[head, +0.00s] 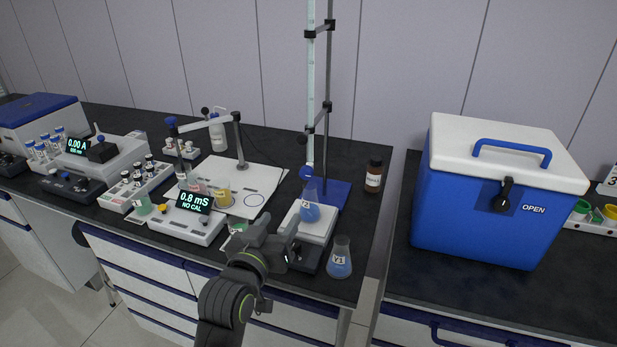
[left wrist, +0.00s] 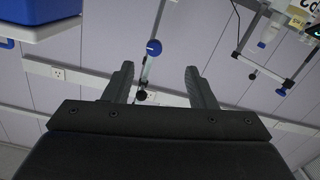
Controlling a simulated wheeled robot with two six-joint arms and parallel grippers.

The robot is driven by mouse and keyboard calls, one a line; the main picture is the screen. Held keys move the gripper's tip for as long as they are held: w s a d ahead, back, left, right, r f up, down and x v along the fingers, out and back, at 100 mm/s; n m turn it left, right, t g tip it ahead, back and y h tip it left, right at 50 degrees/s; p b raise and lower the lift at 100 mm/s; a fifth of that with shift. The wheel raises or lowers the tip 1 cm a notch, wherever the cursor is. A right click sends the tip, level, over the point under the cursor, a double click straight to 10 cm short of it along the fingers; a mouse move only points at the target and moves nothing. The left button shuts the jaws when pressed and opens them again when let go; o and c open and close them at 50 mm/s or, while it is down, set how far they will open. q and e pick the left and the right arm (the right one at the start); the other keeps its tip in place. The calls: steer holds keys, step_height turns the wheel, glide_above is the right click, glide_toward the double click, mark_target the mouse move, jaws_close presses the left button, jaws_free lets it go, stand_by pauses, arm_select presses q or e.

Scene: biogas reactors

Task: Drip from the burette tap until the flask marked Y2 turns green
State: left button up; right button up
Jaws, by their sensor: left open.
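The burette (head: 311,95) is a tall clear tube clamped upright on a stand. Its blue tap (head: 306,172) is at its lower end, and a blue knob that looks like this tap shows in the left wrist view (left wrist: 153,47). Below it, the flask marked Y2 (head: 310,212) holds blue liquid and stands on a white-topped stirrer (head: 293,232). My left gripper (head: 292,238) is open and empty, in front of the stirrer and below the tap in the picture. In the left wrist view, the knob shows beyond the two spread fingers (left wrist: 158,70). My right gripper is not in view.
A second flask (head: 340,260) with blue liquid stands right of the stirrer, near the bench edge. A brown bottle (head: 374,175) stands right of the stand. A meter (head: 190,218) and white board are left. A blue cooler (head: 478,200) stands on the right bench, across a gap.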

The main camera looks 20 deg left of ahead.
mark_target(305, 177)
arm_select(q)
steer(key=shift+t, duration=0.3)
steer(key=w, duration=0.6)
steer(key=w+r+p, duration=0.1)
steer(key=w, duration=0.5)
steer(key=w+d+p, duration=0.1)
steer(key=w, duration=0.5)
steer(key=shift+r, duration=0.2)
steer(key=c, duration=1)
